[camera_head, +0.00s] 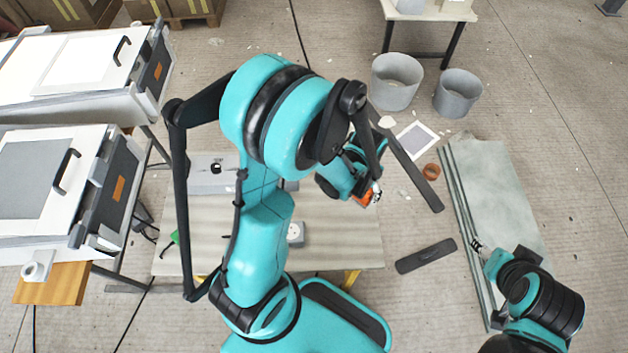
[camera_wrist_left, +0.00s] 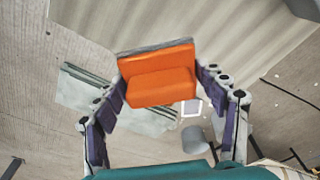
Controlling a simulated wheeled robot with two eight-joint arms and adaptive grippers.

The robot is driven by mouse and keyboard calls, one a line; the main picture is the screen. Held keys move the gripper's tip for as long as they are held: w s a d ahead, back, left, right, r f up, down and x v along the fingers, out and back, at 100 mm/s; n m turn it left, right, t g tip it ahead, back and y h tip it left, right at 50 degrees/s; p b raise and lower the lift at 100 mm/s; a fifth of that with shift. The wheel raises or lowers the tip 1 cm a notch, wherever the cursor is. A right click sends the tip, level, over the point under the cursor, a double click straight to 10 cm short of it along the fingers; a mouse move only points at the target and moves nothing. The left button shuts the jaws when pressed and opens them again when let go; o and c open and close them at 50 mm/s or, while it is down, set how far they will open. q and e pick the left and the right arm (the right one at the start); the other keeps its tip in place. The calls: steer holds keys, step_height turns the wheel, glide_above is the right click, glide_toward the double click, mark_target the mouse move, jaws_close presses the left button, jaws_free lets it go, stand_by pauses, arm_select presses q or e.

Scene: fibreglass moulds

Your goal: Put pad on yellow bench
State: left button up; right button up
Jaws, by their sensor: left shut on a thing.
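An orange pad with a grey edge (camera_wrist_left: 158,87) is held between the fingers of my left gripper (camera_wrist_left: 160,80). In the head view the pad (camera_head: 366,199) shows only as a small orange patch at my left gripper (camera_head: 372,192), near the right edge of the bench top. The bench (camera_head: 345,235) has a pale beige top and yellow legs. My left arm covers much of its middle. A pale surface, likely the bench top (camera_wrist_left: 225,30), lies beyond the pad in the left wrist view. My right gripper (camera_head: 476,245) is low at the right, over the edge of a grey-green slab.
A grey box (camera_head: 208,180) and a small white-faced device (camera_head: 295,234) stand on the bench, with a green-handled tool (camera_head: 173,240) at its left. The slab (camera_head: 500,190) lies on the floor at right. Two grey buckets (camera_head: 397,82) (camera_head: 458,93) stand behind.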

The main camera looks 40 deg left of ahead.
arm_select(q)
steer(key=shift+w+a+f+b, duration=0.25)
steer(key=shift+w+a+f, duration=0.25)
steer(key=shift+w, duration=0.15)
steer(key=shift+w+a+f+b, duration=0.25)
steer(key=shift+w+a+f, duration=0.15)
steer(key=shift+w, duration=0.2)
steer(key=w+a+f, duration=0.1)
steer(key=a, duration=0.1)
steer(key=w+a+f+b, duration=0.1)
steer(key=w+a+f, duration=0.1)
steer(key=w+a+f+b, duration=0.1)
steer(key=w+a+f, duration=0.1)
steer(key=a, duration=0.1)
steer(key=shift+a, duration=0.1)
steer(key=shift+f+b, duration=1.15)
steer(key=shift+f, duration=0.85)
steer(key=shift+s+f, duration=0.1)
steer(key=o, duration=0.8)
steer(key=shift+f, duration=0.1)
steer(key=o, duration=0.4)
